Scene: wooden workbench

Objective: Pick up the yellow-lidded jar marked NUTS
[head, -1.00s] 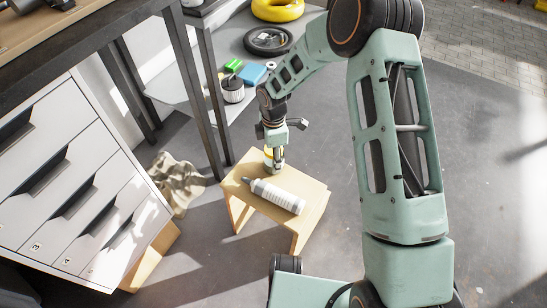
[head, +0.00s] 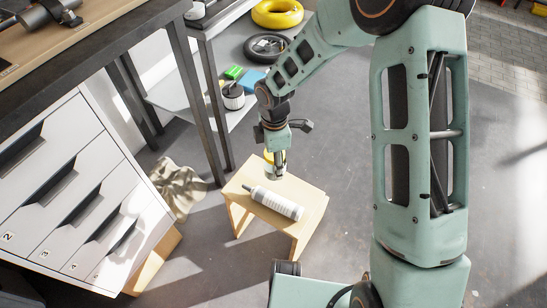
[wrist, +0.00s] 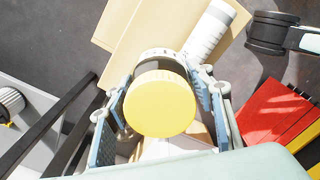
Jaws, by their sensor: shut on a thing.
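The jar's round yellow lid (wrist: 160,103) fills the middle of the wrist view. A pale band with partly hidden dark lettering shows on the jar just above it; I cannot read the whole word. My gripper (wrist: 162,112) is shut on the jar, with one finger on each side. In the head view my gripper (head: 279,162) points down at the back of a small wooden stool (head: 238,190), with a bit of the yellow lid (head: 268,156) beside it. Most of the jar is hidden there. I cannot tell whether its base touches the stool.
A workbench leg (head: 187,110) and a drawer cabinet (head: 80,190) stand to the left. A crumpled cloth (head: 178,188) lies between.

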